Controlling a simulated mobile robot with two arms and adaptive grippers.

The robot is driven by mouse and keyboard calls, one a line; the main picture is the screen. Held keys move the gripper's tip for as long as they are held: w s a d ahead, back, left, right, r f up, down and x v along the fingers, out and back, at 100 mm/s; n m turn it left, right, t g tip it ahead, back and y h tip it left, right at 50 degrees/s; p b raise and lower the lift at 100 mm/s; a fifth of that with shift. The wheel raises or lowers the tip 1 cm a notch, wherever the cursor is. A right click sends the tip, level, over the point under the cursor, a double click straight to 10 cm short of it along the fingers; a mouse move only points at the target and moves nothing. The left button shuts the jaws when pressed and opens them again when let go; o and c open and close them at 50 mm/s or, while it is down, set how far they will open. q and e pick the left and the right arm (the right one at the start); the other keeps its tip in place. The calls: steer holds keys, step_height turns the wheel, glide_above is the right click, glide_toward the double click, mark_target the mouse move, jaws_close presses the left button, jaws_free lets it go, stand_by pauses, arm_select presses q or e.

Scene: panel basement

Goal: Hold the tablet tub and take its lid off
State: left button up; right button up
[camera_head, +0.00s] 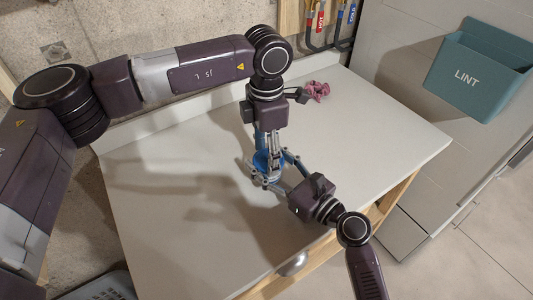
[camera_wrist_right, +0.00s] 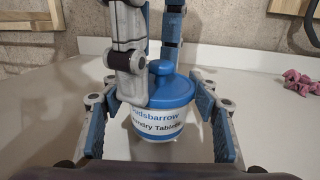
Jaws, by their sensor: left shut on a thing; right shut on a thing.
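The tablet tub (camera_wrist_right: 158,125) is white with a blue-lettered label and stands upright on the worktop. Its blue lid (camera_wrist_right: 174,90), with a round knob, sits on top; the tub and lid show small in the head view, with the lid (camera_head: 261,160) partly hidden by fingers. My left gripper (camera_head: 265,150) points down from above and is shut on the lid, one finger in front of it in the wrist view. My right gripper (camera_wrist_right: 158,122) comes in low from the front right, shut on the tub with a finger on each side.
The pale worktop (camera_head: 160,205) is clear to the left and right of the tub. A pink crumpled cloth (camera_head: 317,91) lies at the back. A teal LINT bin (camera_head: 475,75) is at the right. A drawer knob (camera_head: 293,264) sticks out at the front edge.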

mark_target(266, 154)
arm_select(q)
steer(key=shift+d+r, duration=0.1)
steer(key=shift+r, duration=0.9)
arm_select(e)
steer(key=shift+d+f, duration=0.15)
steer(key=shift+f, duration=0.45)
arm_select(q)
jaws_close()
steer(key=shift+s+f, duration=0.1)
steer(key=shift+s, duration=0.05)
arm_select(e)
steer(key=shift+s+r, duration=0.1)
steer(key=shift+s, duration=0.05)
arm_select(q)
steer(key=shift+r+g+h, duration=0.25)
steer(key=shift+g+h, duration=0.05)
steer(key=shift+g, duration=0.4)
arm_select(e)
steer(key=shift+r, duration=0.1)
arm_select(q)
steer(key=shift+r+t, duration=0.6)
steer(key=shift+t, duration=0.1)
arm_select(e)
steer(key=shift+r, duration=0.15)
